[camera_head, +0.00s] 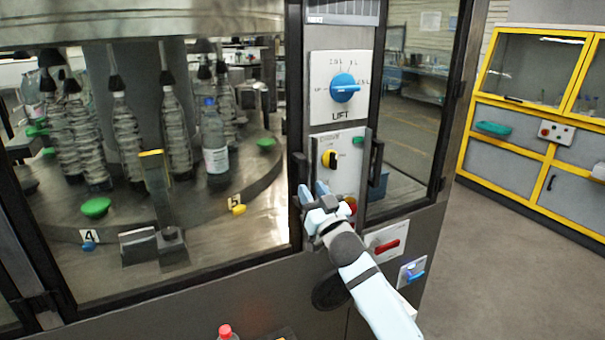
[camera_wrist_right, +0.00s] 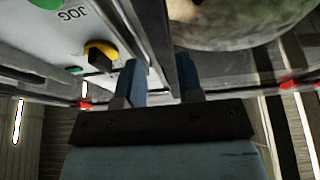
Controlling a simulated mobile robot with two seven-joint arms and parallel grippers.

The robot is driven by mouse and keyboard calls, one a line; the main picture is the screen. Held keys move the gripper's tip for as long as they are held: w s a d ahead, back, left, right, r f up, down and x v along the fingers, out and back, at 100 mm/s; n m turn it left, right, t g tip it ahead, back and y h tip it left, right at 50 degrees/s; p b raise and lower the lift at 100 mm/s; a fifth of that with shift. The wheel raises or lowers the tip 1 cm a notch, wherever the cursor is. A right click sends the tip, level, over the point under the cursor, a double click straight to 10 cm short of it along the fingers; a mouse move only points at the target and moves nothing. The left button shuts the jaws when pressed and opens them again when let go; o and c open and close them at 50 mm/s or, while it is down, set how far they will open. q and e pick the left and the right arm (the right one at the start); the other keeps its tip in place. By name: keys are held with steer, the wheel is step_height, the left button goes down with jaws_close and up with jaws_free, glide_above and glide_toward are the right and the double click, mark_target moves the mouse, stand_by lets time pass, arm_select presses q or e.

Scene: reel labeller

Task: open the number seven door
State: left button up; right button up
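No number seven label is readable. A glass door with a black frame (camera_head: 180,281) covers the bottle carousel at the left, and a dark handle (camera_head: 299,166) sits on its right edge. A second glazed door (camera_head: 408,105) with a dark handle (camera_head: 375,157) is right of the control panel. My right gripper (camera_head: 313,189) is at the first door's right edge, just below its handle. In the right wrist view its blue fingers (camera_wrist_right: 161,82) stand apart, with a dark upright bar (camera_wrist_right: 160,45) between them. Contact on both sides cannot be told. My left gripper is out of view.
A red switch (camera_head: 388,246) and blue switch (camera_head: 413,273) are below. Open floor (camera_head: 500,270) lies right, before yellow-framed cabinets (camera_head: 510,145).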

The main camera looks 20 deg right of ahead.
mark_target(304, 178)
steer(key=x, duration=0.5)
steer(key=shift+w+r+p, duration=0.1)
steer(key=shift+w+p, duration=0.1)
steer(key=shift+p, duration=0.15)
jaws_close()
